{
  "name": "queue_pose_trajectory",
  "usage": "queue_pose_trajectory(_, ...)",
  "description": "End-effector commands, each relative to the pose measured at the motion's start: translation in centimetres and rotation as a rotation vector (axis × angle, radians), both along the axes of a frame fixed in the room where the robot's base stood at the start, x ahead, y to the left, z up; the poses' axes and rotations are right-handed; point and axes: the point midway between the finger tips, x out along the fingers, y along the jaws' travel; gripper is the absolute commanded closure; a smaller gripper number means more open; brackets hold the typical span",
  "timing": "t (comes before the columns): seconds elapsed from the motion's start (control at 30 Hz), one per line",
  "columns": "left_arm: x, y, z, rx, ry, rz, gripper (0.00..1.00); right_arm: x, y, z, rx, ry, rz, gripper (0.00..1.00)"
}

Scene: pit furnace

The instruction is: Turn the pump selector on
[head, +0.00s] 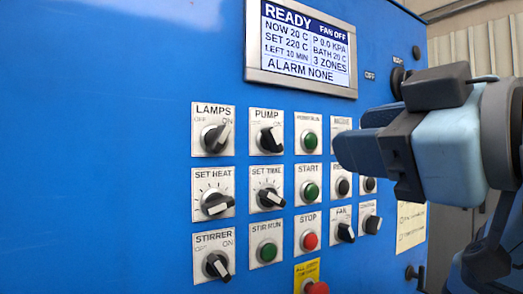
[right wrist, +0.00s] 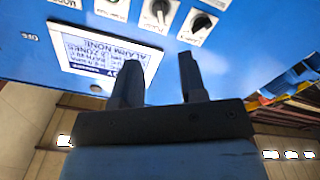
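The pump selector (head: 267,140) is a black knob with a white pointer mark on a white plate labelled PUMP, in the top row of the blue panel. Its pointer slants; I cannot tell for sure whether it stands at off or on. In the right wrist view, upside down, the pump selector (right wrist: 158,12) shows at the top edge. My right gripper (head: 350,137) is right of the selector in the head view, apart from it. Its two fingers (right wrist: 158,65) are spread with nothing between them. My left gripper is not in view.
The lamps selector (head: 215,137) is left of the pump one, and a green button (head: 309,140) is right of it. The set time knob (head: 268,198) is below. A display (head: 302,45) above reads READY. The panel's left side is bare.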

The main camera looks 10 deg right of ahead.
Motion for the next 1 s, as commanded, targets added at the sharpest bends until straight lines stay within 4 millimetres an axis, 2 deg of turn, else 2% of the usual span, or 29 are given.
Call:
queue_pose_trajectory(0.2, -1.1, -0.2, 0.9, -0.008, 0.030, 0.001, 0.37, 1.7, 0.6, 0.6, -0.002, 0.004, -0.001, 0.62)
queue_pose_trajectory(0.43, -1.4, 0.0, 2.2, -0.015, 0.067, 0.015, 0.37, 5.1, 2.0, 0.7, -0.003, 0.007, -0.002, 0.62)
queue_pose_trajectory(0.9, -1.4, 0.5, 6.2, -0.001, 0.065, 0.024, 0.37, 9.8, 3.9, 0.7, -0.001, 0.004, -0.002, 0.62)
queue_pose_trajectory(0.97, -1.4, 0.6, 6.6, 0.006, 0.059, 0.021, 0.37, 10.3, 4.2, 0.5, -0.002, 0.004, -0.001, 0.62)
queue_pose_trajectory(1.0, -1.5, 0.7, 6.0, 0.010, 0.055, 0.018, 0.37, 10.8, 4.4, 0.1, -0.001, 0.002, -0.001, 0.62)
